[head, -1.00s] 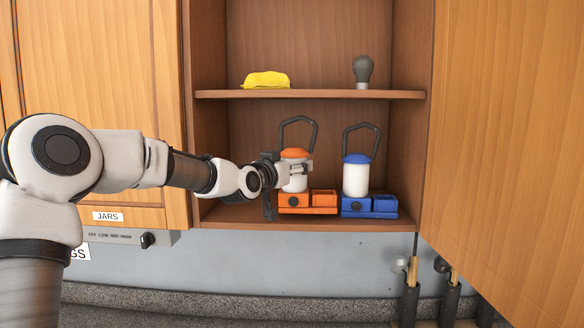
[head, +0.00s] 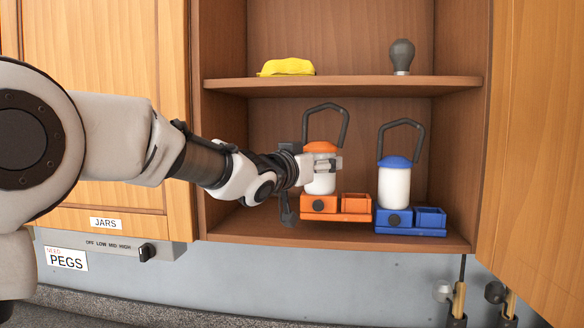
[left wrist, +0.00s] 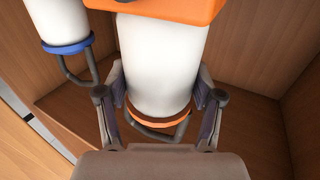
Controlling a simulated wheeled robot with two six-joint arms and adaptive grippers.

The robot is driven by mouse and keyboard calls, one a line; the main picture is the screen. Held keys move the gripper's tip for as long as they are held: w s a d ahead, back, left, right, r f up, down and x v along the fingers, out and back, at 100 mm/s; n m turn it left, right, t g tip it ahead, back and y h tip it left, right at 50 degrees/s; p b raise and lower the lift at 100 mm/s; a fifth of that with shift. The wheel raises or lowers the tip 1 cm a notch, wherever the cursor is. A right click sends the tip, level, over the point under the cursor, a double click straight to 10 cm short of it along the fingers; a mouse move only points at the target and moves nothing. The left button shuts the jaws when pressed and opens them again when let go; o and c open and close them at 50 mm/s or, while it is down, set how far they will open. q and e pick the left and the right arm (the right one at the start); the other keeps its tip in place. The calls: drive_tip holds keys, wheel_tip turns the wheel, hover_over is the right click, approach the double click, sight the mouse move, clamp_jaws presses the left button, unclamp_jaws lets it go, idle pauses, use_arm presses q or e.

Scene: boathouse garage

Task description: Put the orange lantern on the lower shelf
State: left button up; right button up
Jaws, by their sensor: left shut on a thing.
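The orange lantern (head: 320,184) has a white body, an orange cap, a dark wire handle and an orange base with an open tray. My left gripper (head: 322,164) comes from the left and is shut around its body just below the cap. The left wrist view also shows the lantern (left wrist: 163,55) upside down between the fingers (left wrist: 160,98). The lantern is upright and its base appears slightly above the lower shelf (head: 250,228). My right gripper is not in view.
A similar blue lantern (head: 395,186) stands close on the right on the lower shelf. An open cabinet door (head: 540,150) is at right. The lower shelf's left front is clear.

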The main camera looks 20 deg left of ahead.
sight(317, 178)
use_arm(q)
drive_tip(key=shift+s+d+r, duration=0.1)
drive_tip(key=shift+s+r, duration=0.4)
drive_tip(key=shift+s, duration=0.3)
drive_tip(key=shift+w, duration=0.1)
drive_tip(key=f, duration=0.1)
drive_tip(key=f+b, duration=0.1)
drive_tip(key=f, duration=0.1)
drive_tip(key=shift+w, duration=0.4)
drive_tip(key=shift+f+b, duration=0.2)
drive_tip(key=shift+b, duration=0.25)
drive_tip(key=shift+s, duration=0.2)
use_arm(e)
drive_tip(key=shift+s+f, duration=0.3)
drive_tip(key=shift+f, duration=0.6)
use_arm(q)
drive_tip(key=shift+f, duration=0.25)
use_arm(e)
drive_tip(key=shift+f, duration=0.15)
use_arm(q)
drive_tip(key=o, duration=1.6)
